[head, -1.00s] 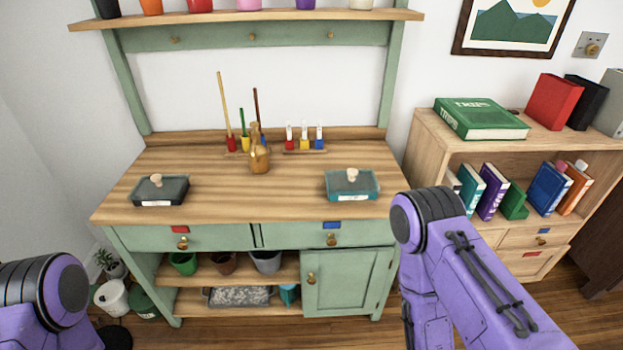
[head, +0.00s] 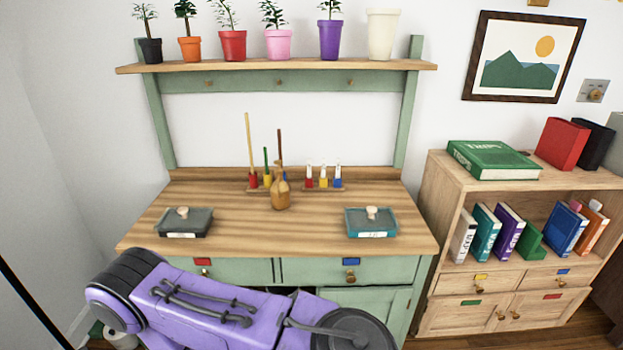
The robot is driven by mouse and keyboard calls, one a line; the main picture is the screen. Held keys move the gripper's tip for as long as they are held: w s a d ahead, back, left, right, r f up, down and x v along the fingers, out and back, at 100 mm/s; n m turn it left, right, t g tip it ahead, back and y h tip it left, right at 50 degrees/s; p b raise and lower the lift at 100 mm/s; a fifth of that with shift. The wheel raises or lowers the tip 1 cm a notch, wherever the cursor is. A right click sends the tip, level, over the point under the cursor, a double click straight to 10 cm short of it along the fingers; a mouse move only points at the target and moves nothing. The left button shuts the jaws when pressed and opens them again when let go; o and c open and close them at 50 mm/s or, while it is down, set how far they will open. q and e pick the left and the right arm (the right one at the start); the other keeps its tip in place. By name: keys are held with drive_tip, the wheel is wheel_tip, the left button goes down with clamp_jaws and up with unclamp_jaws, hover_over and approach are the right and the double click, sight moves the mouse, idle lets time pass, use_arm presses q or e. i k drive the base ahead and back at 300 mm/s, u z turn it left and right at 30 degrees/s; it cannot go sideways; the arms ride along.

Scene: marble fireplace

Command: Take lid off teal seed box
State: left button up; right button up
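The teal seed box (head: 358,230) sits on the right part of the wooden potting bench top (head: 290,235). Its lid (head: 356,217) is on, with a pale round knob (head: 372,212) on top and a white label on the front. A similar dark grey box (head: 197,226), also lidded with a pale knob, sits on the left part of the top. My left arm crosses the bottom of the view in front of the bench, but its gripper is out of view. My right gripper is also out of view.
A bottle-like tan thing (head: 281,196) stands mid-bench before upright tools and small coloured bottles (head: 323,181). Potted plants (head: 232,45) line the shelf above. A bookcase (head: 440,210) stands at right.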

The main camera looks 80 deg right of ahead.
sight(370, 218)
drive_tip(key=u, duration=0.05)
drive_tip(key=k, duration=1.05)
drive_tip(key=z, duration=1.35)
